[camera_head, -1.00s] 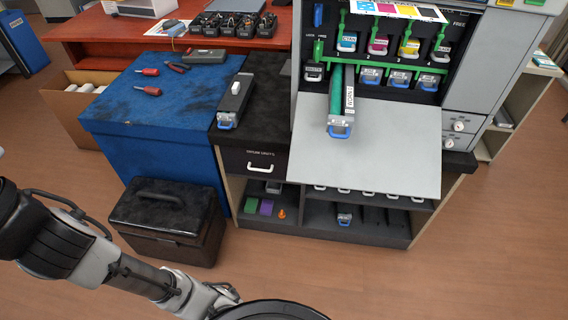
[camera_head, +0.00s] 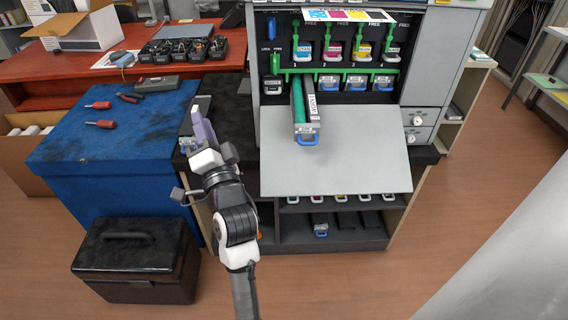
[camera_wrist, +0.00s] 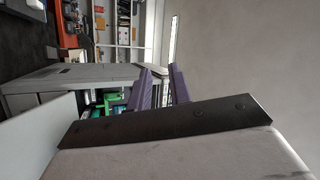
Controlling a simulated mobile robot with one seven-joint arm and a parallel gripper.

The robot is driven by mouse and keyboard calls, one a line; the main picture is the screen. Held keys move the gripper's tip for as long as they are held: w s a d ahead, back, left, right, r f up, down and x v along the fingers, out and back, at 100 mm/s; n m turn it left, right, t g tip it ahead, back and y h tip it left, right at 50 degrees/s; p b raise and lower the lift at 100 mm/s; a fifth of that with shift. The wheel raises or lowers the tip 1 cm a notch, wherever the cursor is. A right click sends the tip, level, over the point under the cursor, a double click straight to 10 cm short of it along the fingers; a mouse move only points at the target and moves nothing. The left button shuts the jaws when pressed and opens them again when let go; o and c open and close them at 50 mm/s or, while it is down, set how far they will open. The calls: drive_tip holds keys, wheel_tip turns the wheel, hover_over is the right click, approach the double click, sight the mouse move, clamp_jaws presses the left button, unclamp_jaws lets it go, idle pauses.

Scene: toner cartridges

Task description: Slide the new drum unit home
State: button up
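The drum unit (camera_head: 299,104), with a green drum, a white lettered label and a blue handle, sticks out of a bay in the printer (camera_head: 432,50). Its front end lies over the lowered grey flap (camera_head: 362,150). How deep its back end sits is hidden. My gripper (camera_head: 196,120) is raised left of the drum unit, in front of the black counter, and clear of it. In the wrist view its two purple fingers (camera_wrist: 159,88) stand apart with nothing between them. Another black unit (camera_head: 203,102) on the counter is partly hidden behind my gripper.
A green bar (camera_head: 345,70) with an upright lever (camera_head: 275,66) crosses above the lower bays. Several blue-handled units (camera_head: 357,82) sit right of the drum unit. The blue bench (camera_head: 90,150) holds tools. A black case (camera_head: 135,262) stands on the floor. The flap's right side is clear.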

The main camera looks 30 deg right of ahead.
drive_tip(key=s+d+f+m+g+h, duration=0.4)
drive_tip(key=d+f, duration=0.3)
drive_tip(key=d, duration=0.4)
drive_tip(key=m+g+h, duration=0.2)
drive_tip(key=m, duration=0.4)
approach(309, 143)
drive_tip(key=shift+f+p+x, duration=0.1)
drive_tip(key=shift+p+x, duration=0.3)
drive_tip(key=shift+x, duration=2.1)
drive_tip(key=shift+f+p+x, duration=0.15)
drive_tip(key=shift+p+x, duration=0.2)
drive_tip(key=shift+x, duration=2.1)
clamp_jaws()
drive_tip(key=shift+r, duration=0.3)
